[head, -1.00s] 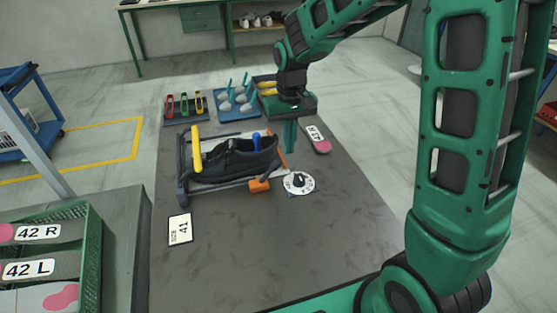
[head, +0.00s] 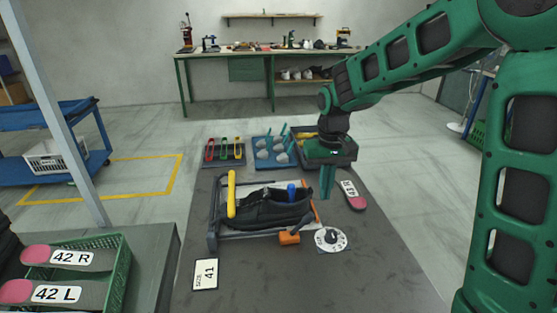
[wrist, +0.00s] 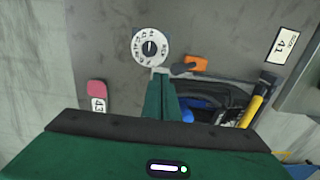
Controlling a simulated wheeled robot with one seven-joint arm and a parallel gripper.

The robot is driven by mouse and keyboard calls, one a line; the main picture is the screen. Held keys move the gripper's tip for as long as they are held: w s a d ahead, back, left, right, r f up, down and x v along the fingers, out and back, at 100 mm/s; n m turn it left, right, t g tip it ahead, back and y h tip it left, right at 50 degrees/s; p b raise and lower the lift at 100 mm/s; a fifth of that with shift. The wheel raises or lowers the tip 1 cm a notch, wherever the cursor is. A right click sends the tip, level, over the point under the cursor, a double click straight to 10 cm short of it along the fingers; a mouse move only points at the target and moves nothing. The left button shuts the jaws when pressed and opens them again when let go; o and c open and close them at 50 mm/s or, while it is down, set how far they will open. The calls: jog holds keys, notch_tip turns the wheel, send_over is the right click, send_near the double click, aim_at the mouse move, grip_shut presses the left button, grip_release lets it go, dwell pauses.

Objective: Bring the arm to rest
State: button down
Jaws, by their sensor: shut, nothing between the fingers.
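My gripper (head: 327,184) hangs from my green arm above the right side of the grey table (head: 300,275), fingers pointing down and pressed together with nothing between them. In the wrist view its fingers (wrist: 162,90) also show closed. Just left of it a black shoe (head: 275,210) lies in a grey frame (head: 212,232) with a yellow bar (head: 231,195), a blue part (head: 291,192) and an orange block (head: 289,239). A round white dial (head: 331,239) is in front of the gripper. The dial is also in the wrist view (wrist: 151,46).
A pink-ended insole marked 43 (head: 353,195) lies right of the gripper. A size 41 card (head: 205,274) lies at front left. Behind are a tool tray (head: 223,152) and a blue tray (head: 273,148). A green crate (head: 122,270) with 42 insoles stands at left. The table's front right is bare.

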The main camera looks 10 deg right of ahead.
jog(key=s+d+r+m, duration=0.2)
jog(key=s+d, duration=0.5)
jog(key=s+d+r+m, duration=0.1)
jog(key=s+d+r, duration=0.2)
jog(key=s+d, duration=0.45)
jog(key=s+d+m, duration=0.1)
jog(key=s+d, duration=0.1)
jog(key=s, duration=0.6)
jog(key=s+d+f+m, duration=0.1)
jog(key=s+d+m, duration=0.1)
jog(key=s, duration=0.6)
jog(key=shift+f, duration=0.25)
jog(key=shift+w+d, duration=0.1)
jog(key=shift+w, duration=0.05)
jog(key=w+a+n+y, duration=0.1)
jog(key=w+a+n, duration=0.5)
jog(key=w+n, duration=0.3)
jog(key=w+a+n+y, duration=0.1)
jog(key=w+a+n, duration=0.5)
jog(key=w, duration=0.5)
jog(key=w+a+n+y, duration=0.1)
jog(key=w+a+n, duration=0.4)
jog(key=w+n, duration=0.45)
jog(key=shift+m, duration=0.25)
jog(key=shift+w+d+f, duration=0.1)
jog(key=shift+w+f, duration=0.1)
jog(key=shift+f, duration=2.75)
jog(key=shift+w+f, duration=0.15)
jog(key=shift+f, duration=2.8)
